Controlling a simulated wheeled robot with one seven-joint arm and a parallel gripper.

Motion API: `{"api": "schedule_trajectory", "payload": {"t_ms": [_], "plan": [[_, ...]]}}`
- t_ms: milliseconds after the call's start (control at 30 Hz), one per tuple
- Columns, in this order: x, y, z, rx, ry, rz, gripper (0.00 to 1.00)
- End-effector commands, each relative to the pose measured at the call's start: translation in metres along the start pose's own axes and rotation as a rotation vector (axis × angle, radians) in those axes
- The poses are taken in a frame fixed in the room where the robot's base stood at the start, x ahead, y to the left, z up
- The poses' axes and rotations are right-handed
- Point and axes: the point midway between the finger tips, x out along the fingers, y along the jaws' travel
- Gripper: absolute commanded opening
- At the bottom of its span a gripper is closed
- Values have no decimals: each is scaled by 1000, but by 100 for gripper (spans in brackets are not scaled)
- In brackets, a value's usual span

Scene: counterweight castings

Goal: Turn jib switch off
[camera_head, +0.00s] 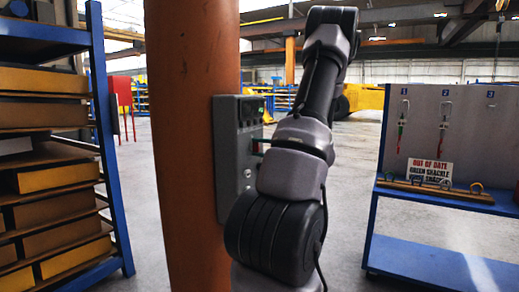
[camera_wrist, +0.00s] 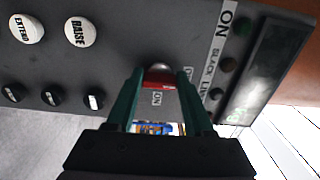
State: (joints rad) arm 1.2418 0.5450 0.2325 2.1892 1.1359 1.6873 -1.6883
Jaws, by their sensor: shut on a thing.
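A grey control box (camera_head: 228,150) is fixed to the side of an orange column in the head view. Its panel (camera_wrist: 120,60) fills the upper part of the wrist view. A red switch lever (camera_wrist: 159,82) with a rounded metal part above it is on the panel. My gripper (camera_wrist: 160,76) has its two green fingers on either side of this red lever and is shut on it. A small white label (camera_wrist: 156,99) lies just below it, partly hidden between the fingers. In the head view my arm hides most of the gripper and the lever.
White EXTEND (camera_wrist: 27,29) and RAISE (camera_wrist: 80,32) buttons and several black knobs (camera_wrist: 52,95) are left of the fingers. A dark display (camera_wrist: 262,70) is on the right. A blue shelf rack (camera_head: 110,150) and blue bench (camera_head: 440,258) flank the column (camera_head: 185,130).

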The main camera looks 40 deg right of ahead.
Motion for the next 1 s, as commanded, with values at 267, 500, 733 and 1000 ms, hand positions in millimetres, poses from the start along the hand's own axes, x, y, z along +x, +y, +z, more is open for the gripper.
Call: {"api": "schedule_trajectory", "payload": {"t_ms": [267,500,733,1000], "plan": [[-1,1,0,-6,0,3,0],[-1,1,0,-6,0,3,82],[0,0,0,-5,0,1,82],[-24,0,-1,-6,4,1,82]]}}
